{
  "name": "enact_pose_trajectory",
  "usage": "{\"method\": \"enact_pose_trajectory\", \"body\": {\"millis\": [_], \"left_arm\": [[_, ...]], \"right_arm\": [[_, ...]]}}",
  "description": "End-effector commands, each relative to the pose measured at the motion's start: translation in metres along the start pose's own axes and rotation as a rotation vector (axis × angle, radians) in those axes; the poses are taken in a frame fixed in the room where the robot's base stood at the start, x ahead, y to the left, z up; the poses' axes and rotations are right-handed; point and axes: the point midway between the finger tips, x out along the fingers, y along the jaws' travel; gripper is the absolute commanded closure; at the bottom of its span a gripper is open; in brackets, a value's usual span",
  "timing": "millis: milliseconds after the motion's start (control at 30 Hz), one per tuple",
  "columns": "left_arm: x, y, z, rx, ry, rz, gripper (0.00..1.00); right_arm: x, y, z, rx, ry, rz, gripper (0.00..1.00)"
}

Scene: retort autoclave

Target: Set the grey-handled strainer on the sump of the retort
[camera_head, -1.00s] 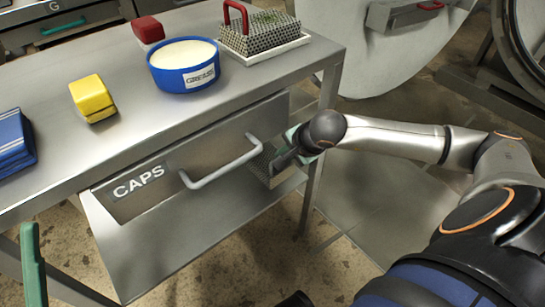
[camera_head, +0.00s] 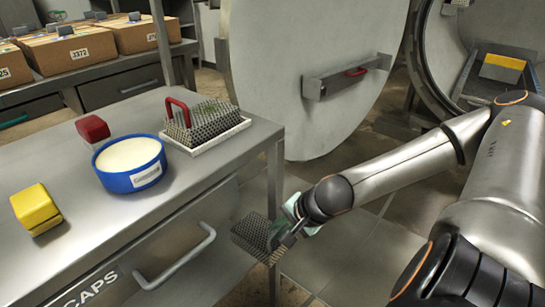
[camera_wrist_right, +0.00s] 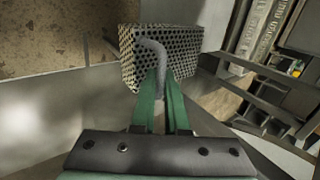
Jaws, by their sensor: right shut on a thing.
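My right gripper (camera_head: 290,222) is shut on the grey handle of a perforated metal strainer (camera_head: 257,236) and holds it in the air beside the front right corner of the steel table. In the right wrist view the strainer (camera_wrist_right: 160,55) hangs at the green fingertips (camera_wrist_right: 163,95), with its bent grey handle (camera_wrist_right: 152,58) between them. The retort (camera_head: 428,60) stands open at the upper right, with a rail frame and a yellow-topped block inside. I cannot make out its sump. My left gripper is not in view.
A red-handled strainer (camera_head: 200,122) sits in a white tray on the steel table (camera_head: 90,190), near a blue tub (camera_head: 130,165), a red block (camera_head: 93,128) and a yellow block (camera_head: 36,209). The round retort door (camera_head: 310,120) stands open behind. Floor between table and retort is clear.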

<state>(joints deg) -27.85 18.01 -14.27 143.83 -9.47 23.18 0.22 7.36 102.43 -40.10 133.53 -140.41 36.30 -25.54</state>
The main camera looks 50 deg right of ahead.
Motion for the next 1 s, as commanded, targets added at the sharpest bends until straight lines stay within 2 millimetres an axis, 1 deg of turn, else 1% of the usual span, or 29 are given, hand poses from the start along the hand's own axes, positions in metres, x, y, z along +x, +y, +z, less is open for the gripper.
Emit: {"method": "enact_pose_trajectory", "body": {"millis": [467,833,1000], "left_arm": [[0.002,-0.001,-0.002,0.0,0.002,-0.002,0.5],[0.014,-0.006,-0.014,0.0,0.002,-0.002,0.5],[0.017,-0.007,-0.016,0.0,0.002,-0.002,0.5]], "right_arm": [[-0.003,-0.001,0.0,0.0,-0.001,-0.002,1.0],[-0.027,-0.017,0.0,-0.001,0.0,-0.002,1.0],[-0.031,-0.02,0.0,0.0,-0.001,-0.001,1.0]]}}
